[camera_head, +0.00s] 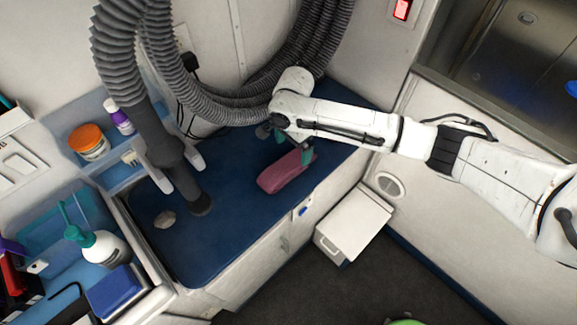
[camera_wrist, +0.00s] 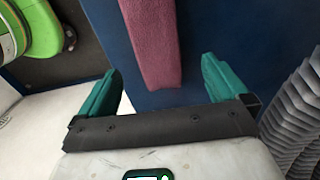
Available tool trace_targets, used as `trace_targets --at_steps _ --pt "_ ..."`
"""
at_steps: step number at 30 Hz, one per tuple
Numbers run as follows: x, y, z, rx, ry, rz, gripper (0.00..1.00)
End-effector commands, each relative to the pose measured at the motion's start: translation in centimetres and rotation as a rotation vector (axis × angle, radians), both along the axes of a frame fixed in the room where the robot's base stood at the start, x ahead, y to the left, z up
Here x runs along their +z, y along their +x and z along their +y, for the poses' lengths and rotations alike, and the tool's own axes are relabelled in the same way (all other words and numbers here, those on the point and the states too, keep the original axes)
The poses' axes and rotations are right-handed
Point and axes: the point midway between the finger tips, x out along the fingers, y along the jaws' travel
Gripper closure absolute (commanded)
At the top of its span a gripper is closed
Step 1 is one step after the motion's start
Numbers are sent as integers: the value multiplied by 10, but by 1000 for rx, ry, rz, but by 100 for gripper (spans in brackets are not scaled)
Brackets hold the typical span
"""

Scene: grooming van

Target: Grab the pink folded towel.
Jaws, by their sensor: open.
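The pink folded towel (camera_head: 286,172) lies on the blue table top (camera_head: 232,217) near its front edge. It is long and narrow. My gripper (camera_head: 292,146) is at the far right end of the towel, one green fingertip showing by that end in the head view. In the wrist view the towel (camera_wrist: 148,40) comes down from the top edge, and its near end lies ahead of and between the two green fingers of my gripper (camera_wrist: 160,85). The fingers are wide apart with nothing held. I cannot tell the height of the fingers above the table.
A grey hose (camera_head: 185,180) with a dark nozzle rests on the table left of the towel, beside a pale stone-like object (camera_head: 165,219). Shelves with bottles stand at the left. A white step box (camera_head: 354,224) stands on the floor below the table's front.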

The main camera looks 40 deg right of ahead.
Motion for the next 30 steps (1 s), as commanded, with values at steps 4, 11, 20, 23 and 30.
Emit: trace_targets --at_steps 4,11,20,23,30 --pt "-16 0 0 0 -1 0 0" --pt "-35 -3 5 1 -1 2 0" --pt "-70 -4 8 1 -2 1 0" --pt "-72 -4 8 2 -1 0 0" --pt "-71 -4 8 1 -1 0 9"
